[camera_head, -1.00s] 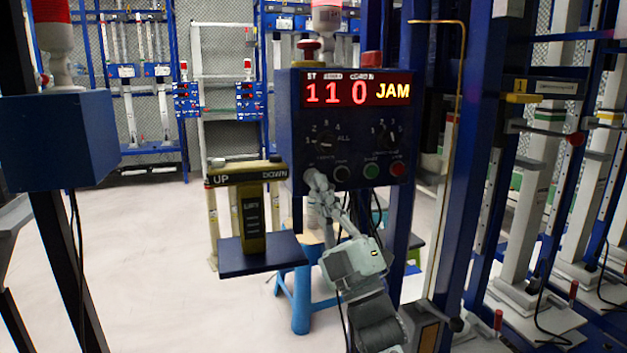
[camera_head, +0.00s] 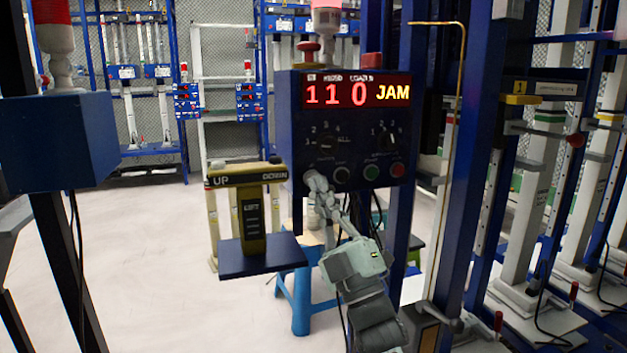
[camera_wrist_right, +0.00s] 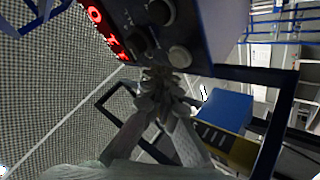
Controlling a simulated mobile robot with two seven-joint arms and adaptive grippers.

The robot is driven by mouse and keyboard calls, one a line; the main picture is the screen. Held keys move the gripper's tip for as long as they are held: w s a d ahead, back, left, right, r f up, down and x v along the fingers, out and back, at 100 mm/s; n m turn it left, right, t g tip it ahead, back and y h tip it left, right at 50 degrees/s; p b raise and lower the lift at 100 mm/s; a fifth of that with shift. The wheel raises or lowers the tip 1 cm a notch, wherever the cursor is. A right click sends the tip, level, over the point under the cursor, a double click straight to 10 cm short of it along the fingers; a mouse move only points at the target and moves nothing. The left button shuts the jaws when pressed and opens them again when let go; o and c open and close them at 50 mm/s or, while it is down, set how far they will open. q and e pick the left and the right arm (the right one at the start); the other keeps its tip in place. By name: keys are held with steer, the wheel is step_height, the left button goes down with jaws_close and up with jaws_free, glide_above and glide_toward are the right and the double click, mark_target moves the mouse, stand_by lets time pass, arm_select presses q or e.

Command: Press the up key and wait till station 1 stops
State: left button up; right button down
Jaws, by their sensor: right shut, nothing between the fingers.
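A yellow pedestal (camera_head: 252,215) labelled LIFT carries a dark top bar marked UP (camera_head: 220,181) at its left end and DOWN at its right end. It stands on a dark blue shelf. A blue control box (camera_head: 347,150) to its right has a lit display (camera_head: 357,92) reading "1 1 0 JAM". My right gripper (camera_head: 316,183) is shut and empty, just below the box's lower left edge and right of the DOWN end. In the right wrist view its closed fingertips (camera_wrist_right: 163,82) are near the box's knobs; contact cannot be told. My left gripper is not in view.
The box carries two rotary knobs, a green button (camera_head: 371,171) and a red button (camera_head: 397,169). A blue stool (camera_head: 301,310) stands below. A yellow tag marked 1 (camera_head: 521,87) is on the right-hand rack. Open floor lies at left.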

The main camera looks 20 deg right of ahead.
stand_by(0.3)
steer(key=shift+w, duration=0.15)
steer(key=shift+w, duration=0.3)
steer(key=shift+w, duration=0.1)
stand_by(0.3)
